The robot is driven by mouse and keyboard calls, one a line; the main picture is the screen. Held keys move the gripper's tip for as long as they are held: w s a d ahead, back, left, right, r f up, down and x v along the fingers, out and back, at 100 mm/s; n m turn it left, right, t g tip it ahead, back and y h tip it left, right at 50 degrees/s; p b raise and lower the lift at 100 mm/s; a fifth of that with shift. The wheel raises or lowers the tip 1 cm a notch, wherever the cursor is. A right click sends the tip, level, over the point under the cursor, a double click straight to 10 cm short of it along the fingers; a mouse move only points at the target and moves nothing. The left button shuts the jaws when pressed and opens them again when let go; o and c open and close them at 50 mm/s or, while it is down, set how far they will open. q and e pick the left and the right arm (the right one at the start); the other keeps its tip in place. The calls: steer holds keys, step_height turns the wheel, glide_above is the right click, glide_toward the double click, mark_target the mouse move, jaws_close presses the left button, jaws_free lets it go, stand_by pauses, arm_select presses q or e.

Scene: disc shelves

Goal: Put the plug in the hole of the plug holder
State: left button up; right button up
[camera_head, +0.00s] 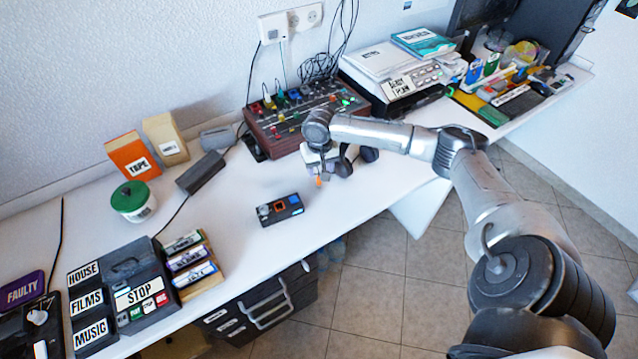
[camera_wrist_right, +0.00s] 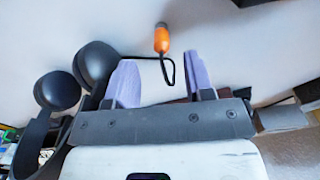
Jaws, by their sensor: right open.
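The orange plug (camera_head: 318,182) shows just below my right gripper (camera_head: 321,165), above the white desk near its front edge. In the right wrist view the plug (camera_wrist_right: 161,40) lies beyond the gap between the two purple fingers of the right gripper (camera_wrist_right: 159,75); the fingers are apart and not closed on it. A thin black cable bends from the plug toward black round pads (camera_wrist_right: 95,66). The plug holder, a small black box (camera_head: 293,202) with an orange-edged opening, lies on the desk left of the gripper. My left gripper is not in view.
A mixer with coloured knobs (camera_head: 277,130) stands behind the gripper. A black adapter (camera_head: 200,172), green-lidded jar (camera_head: 134,205) and disc racks (camera_head: 190,268) are left. White devices (camera_head: 390,75) stand back right. Desk around the holder is mostly clear.

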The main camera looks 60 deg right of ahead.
mark_target(319, 186)
steer(key=shift+a+f+b, duration=0.2)
steer(key=shift+f+b, duration=1)
steer(key=shift+f, duration=1.5)
steer(key=shift+c, duration=0.7)
jaws_close()
